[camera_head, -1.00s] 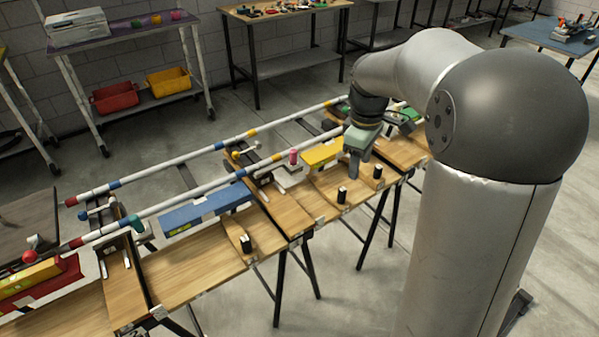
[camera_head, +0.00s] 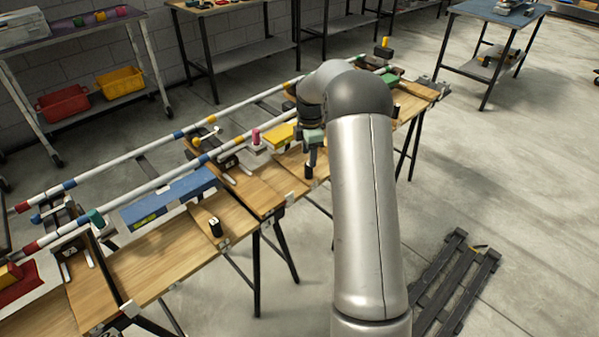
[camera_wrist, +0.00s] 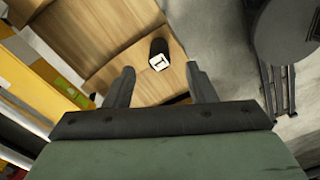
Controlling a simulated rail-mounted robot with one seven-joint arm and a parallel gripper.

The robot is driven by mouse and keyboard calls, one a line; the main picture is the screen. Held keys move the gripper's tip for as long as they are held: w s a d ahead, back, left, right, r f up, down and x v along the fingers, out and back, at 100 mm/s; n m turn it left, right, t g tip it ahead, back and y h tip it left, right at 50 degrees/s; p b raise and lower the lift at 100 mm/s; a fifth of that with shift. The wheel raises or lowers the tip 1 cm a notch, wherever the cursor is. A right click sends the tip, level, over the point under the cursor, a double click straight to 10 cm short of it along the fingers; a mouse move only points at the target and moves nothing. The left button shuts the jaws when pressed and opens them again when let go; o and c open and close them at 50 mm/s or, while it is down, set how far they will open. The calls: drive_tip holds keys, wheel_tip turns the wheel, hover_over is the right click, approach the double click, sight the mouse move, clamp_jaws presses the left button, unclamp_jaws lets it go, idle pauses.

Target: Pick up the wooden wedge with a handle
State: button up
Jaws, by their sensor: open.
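In the wrist view, a wooden wedge (camera_wrist: 150,86) with a black upright handle (camera_wrist: 159,47) lies below my gripper (camera_wrist: 160,69). The handle has a white-marked end and shows between and just beyond the two fingertips. My gripper is open, with nothing between its fingers. In the head view, my gripper (camera_head: 311,150) is above the workbench, close to a black handle (camera_head: 308,170); the arm hides part of this area. Another wedge with a black handle (camera_head: 214,228) lies farther left along the bench front.
A blue block (camera_head: 172,197) and a yellow block (camera_head: 280,136) lie behind the front row. Striped pipes (camera_head: 150,187) run along the back of the bench. A dark pallet (camera_head: 455,285) lies on the floor at right.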

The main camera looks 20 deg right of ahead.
sight(308, 170)
wheel_tip(308, 170, down, 7)
drive_tip(key=shift+f, duration=0.2)
drive_tip(key=shift+r, duration=0.1)
clamp_jaws()
